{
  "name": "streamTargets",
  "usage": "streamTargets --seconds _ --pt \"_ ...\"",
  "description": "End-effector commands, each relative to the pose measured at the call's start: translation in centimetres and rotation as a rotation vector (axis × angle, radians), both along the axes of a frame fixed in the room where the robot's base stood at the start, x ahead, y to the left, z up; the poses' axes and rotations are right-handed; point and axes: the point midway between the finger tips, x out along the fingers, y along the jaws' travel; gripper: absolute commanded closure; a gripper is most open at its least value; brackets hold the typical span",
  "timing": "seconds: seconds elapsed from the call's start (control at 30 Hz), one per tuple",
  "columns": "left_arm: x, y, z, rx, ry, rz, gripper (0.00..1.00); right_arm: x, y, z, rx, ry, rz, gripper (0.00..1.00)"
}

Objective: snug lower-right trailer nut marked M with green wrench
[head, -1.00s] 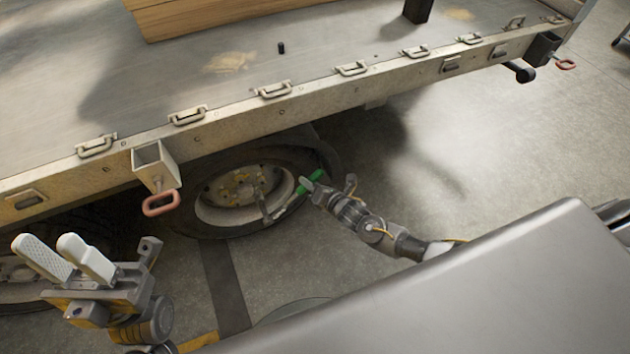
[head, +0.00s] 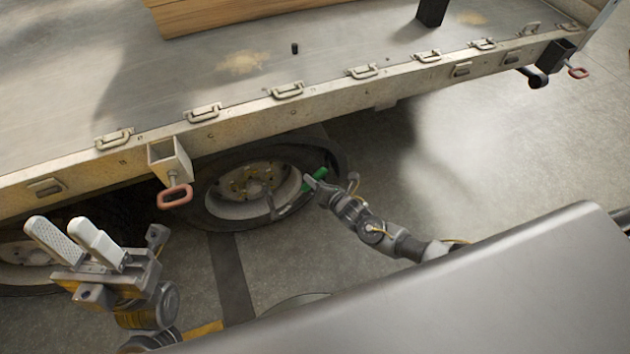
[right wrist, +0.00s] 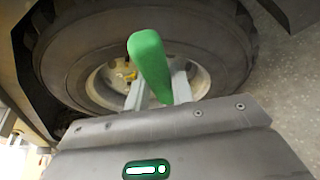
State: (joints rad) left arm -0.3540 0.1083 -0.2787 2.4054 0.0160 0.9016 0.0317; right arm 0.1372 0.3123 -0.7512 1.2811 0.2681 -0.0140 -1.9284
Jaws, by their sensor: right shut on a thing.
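The trailer wheel (head: 216,208) has a pale rim and a hub with several yellowish nuts (head: 255,180). No letter M is readable, so I cannot tell which nut is the marked one. My right gripper (head: 314,183) is shut on the green wrench (head: 320,173) at the right side of the wheel. In the right wrist view the green handle (right wrist: 150,65) rises toward me, with grey metal behind it in front of the rim. Whether the wrench touches a nut is hidden. My left gripper (head: 75,235) is empty and open, its pale fingers apart, at the lower left.
The trailer bed edge (head: 235,118) runs above the wheel, with several latch handles along it. A square bracket (head: 168,161) with a reddish loop (head: 175,196) hangs left of the wheel. A second wheel (head: 22,262) is at the far left. Bare floor (head: 450,170) lies to the right.

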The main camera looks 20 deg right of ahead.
Motion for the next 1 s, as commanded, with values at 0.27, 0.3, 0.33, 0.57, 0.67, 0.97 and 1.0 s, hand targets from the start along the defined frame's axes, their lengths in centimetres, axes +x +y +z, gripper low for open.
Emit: streamTargets --seconds 0.27,0.3,0.33,0.57,0.67,0.97,1.0 --pt "0.0 0.0 -1.1 0.0 0.0 0.0 0.64 0.0 -0.4 -0.8 0.056 0.002 0.006 1.0" --pt "0.0 0.0 -1.2 0.0 0.0 0.0 0.64 0.0 -0.5 -0.9 0.061 0.003 0.006 1.0" --pt "0.0 0.0 -1.3 0.0 0.0 0.0 0.64 0.0 -0.6 -0.9 0.066 0.003 0.006 1.0" --pt "0.0 0.0 -1.8 0.0 0.0 0.0 0.64 0.0 -1.1 -1.3 0.099 0.006 0.006 1.0" --pt "0.0 0.0 -1.8 0.0 0.0 0.0 0.64 0.0 -1.2 -1.4 0.106 0.007 0.005 1.0" --pt "0.0 0.1 -1.8 0.0 0.0 -0.001 0.64 0.0 -1.3 -1.4 0.107 0.008 0.004 1.0" --pt "0.0 0.1 -1.9 0.0 0.0 -0.001 0.64 0.0 -1.3 -1.4 0.107 0.008 0.004 1.0"
